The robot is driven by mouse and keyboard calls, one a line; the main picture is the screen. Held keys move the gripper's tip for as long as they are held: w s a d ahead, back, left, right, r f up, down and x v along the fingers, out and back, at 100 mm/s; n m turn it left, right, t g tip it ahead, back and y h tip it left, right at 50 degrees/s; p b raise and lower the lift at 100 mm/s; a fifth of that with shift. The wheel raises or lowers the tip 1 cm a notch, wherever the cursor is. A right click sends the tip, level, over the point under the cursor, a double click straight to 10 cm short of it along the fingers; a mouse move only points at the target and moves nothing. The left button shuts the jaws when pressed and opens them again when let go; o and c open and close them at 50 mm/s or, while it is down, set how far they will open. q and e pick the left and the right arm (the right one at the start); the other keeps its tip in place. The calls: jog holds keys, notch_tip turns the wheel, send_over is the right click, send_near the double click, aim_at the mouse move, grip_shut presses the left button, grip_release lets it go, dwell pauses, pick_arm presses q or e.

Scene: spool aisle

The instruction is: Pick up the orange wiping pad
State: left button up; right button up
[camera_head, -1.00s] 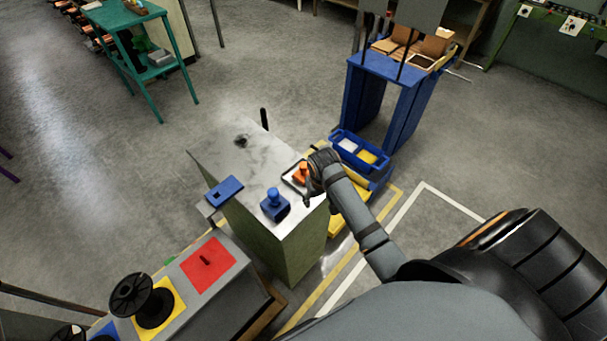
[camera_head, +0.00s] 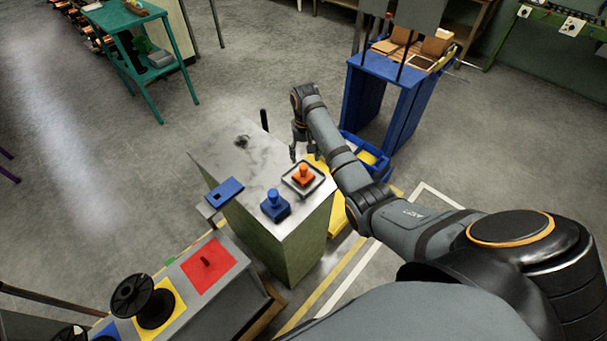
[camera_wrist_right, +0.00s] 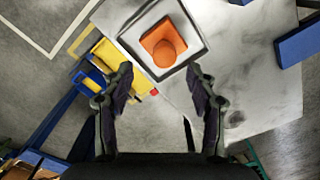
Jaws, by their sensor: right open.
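The orange wiping pad (camera_head: 303,176) has a round knob and sits in a shallow square tray (camera_head: 318,187) on the marbled top of a cabinet (camera_head: 236,158). In the right wrist view the pad (camera_wrist_right: 164,45) lies beyond the fingertips, near the top of the picture. My right gripper (camera_head: 303,156) is open and empty, on the far side of the pad, apart from it. The right wrist view also shows its two spread fingers (camera_wrist_right: 160,78) with nothing between them. My left gripper is not in view.
A blue knobbed block (camera_head: 275,205) stands on the cabinet top near the pad. A blue piece (camera_head: 225,191) is at the cabinet's left edge. A blue bin (camera_head: 383,166) is behind my right arm. A bench with a spool (camera_head: 155,308) is at lower left.

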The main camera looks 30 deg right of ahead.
aim_at(303, 166)
jog(key=shift+f, duration=0.45)
jog(key=shift+a+f, duration=0.1)
jog(key=shift+f, duration=0.1)
jog(key=f, duration=0.2)
jog(key=f+p, duration=0.1)
jog(key=f, duration=0.1)
jog(key=shift+a, duration=0.25)
jog(key=shift+w+f, duration=0.1)
jog(key=shift+f, duration=0.3)
grip_shut()
jog(key=shift+r, duration=0.15)
